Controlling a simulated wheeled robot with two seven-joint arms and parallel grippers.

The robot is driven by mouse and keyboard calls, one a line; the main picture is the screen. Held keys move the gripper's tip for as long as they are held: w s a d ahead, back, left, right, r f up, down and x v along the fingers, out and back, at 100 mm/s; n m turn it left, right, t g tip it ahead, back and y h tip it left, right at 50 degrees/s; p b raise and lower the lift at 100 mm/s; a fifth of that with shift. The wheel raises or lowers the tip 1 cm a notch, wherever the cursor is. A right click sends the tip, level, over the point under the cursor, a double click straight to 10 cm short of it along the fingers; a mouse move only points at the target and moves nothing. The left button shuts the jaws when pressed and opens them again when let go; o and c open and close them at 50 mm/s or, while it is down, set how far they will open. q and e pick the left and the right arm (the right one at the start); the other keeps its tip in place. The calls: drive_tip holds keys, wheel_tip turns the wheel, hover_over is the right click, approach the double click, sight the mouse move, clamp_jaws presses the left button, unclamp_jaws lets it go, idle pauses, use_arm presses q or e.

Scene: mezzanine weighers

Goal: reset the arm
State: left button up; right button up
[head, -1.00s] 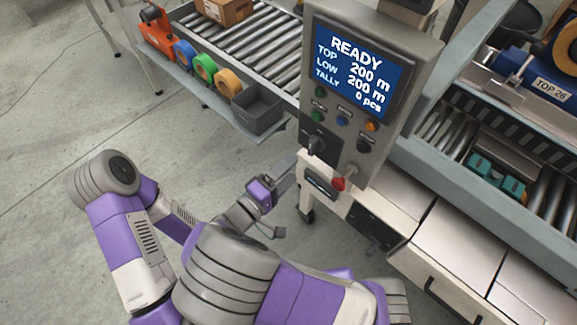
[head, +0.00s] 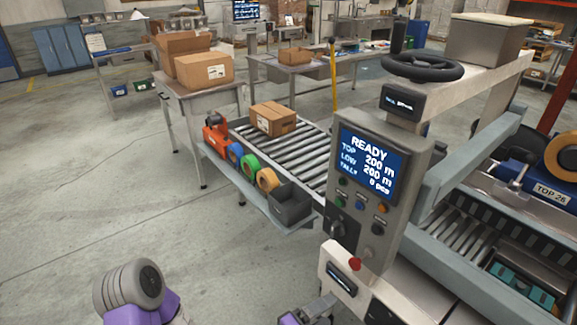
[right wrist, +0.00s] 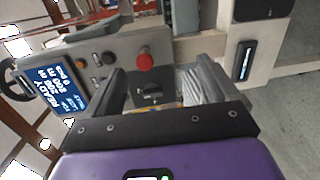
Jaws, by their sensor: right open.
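My right gripper (head: 322,306) shows only in part at the bottom edge of the head view, below the control panel (head: 349,213). In the right wrist view my right gripper (right wrist: 163,82) is open, its two dark fingers apart. A black knob (right wrist: 150,92) on the panel shows between the fingers, with no visible grip on it. A red button (right wrist: 145,60) stands just beyond it. My purple arm's grey elbow (head: 130,285) shows at the lower left of the head view. My left gripper is not in view.
The panel's screen (head: 367,163) reads READY. A roller conveyor (head: 310,152) carries a cardboard box (head: 273,119). Tape rolls (head: 250,166) and a grey bin (head: 290,207) line its side shelf. A machine with a black handwheel (head: 422,66) stands right. Open floor lies left.

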drive_tip(key=s+d+f+g+y, duration=0.2)
drive_tip(key=d+f+g, duration=0.15)
drive_tip(key=f, duration=0.25)
drive_tip(key=s+d+f+g+y, duration=0.1)
drive_tip(key=s+d+f+g, duration=0.15)
drive_tip(key=f+g, duration=0.35)
drive_tip(key=s+a+f+m+g+y+p, duration=0.3)
drive_tip(key=s+a+f+m+g+y, duration=0.15)
drive_tip(key=s+f+y, duration=0.5)
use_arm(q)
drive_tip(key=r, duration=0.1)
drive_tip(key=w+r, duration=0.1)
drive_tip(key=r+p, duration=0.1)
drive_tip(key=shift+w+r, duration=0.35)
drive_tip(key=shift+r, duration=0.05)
use_arm(e)
drive_tip(key=w+f+m+t+y, duration=0.2)
drive_tip(key=w+m+t+y, duration=0.3)
drive_tip(key=w, duration=0.1)
drive_tip(key=shift+d+m+y, duration=0.2)
drive_tip(key=shift+m+y, duration=0.15)
drive_tip(key=shift+f, duration=0.1)
drive_tip(key=shift+c, duration=0.4)
